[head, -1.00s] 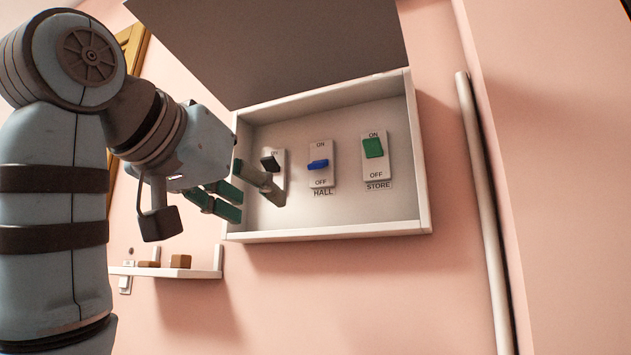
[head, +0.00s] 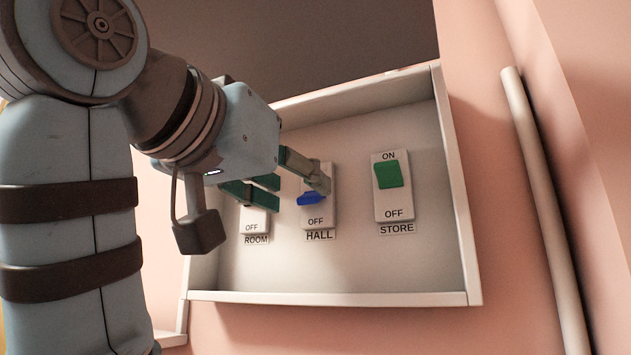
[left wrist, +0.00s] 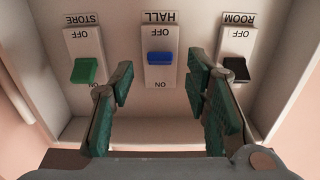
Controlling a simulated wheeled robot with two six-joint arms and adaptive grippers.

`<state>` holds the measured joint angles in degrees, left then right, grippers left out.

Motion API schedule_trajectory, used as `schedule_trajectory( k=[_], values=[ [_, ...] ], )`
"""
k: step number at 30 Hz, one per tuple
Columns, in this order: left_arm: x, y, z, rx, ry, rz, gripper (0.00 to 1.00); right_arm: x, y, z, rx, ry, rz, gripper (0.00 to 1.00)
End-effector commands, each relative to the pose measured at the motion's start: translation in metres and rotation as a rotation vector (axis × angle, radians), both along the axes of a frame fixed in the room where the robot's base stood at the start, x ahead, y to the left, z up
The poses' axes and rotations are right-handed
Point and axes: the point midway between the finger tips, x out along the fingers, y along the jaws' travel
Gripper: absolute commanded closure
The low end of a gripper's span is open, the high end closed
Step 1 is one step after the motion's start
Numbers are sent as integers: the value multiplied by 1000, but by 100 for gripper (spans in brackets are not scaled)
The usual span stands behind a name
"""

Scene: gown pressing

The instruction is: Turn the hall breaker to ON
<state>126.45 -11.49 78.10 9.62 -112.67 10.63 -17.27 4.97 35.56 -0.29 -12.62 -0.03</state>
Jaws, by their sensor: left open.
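The hall breaker (head: 318,216) is the middle switch in a white wall box, with a blue lever (head: 311,198) standing between its ON and OFF marks. In the left wrist view the hall breaker shows upside down, its blue lever (left wrist: 160,58) near the middle of the plate. My left gripper (head: 297,194) is open and empty in front of the box. In the left wrist view its two fingers (left wrist: 165,105) are spread to either side of the hall breaker, apart from the lever. In the head view one finger hides the ON mark. My right gripper is not in view.
The store breaker (head: 394,197), with its green lever at ON, is right of the hall one. The room breaker (head: 254,221) is to the left, partly behind my gripper; its black lever (left wrist: 236,70) shows in the left wrist view. The box (head: 350,297) has raised walls.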

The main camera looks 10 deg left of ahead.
Motion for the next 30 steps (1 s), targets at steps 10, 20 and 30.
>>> schedule_trajectory(
  k=[10, 20, 30],
  values=[
    [36, -10, -3, 1, -1, 4, 57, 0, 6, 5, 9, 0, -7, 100],
    [35, -10, -3, 0, -1, 4, 84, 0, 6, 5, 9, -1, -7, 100],
    [35, -10, 8, 29, 88, 4, 100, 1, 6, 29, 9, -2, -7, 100]
  ],
)
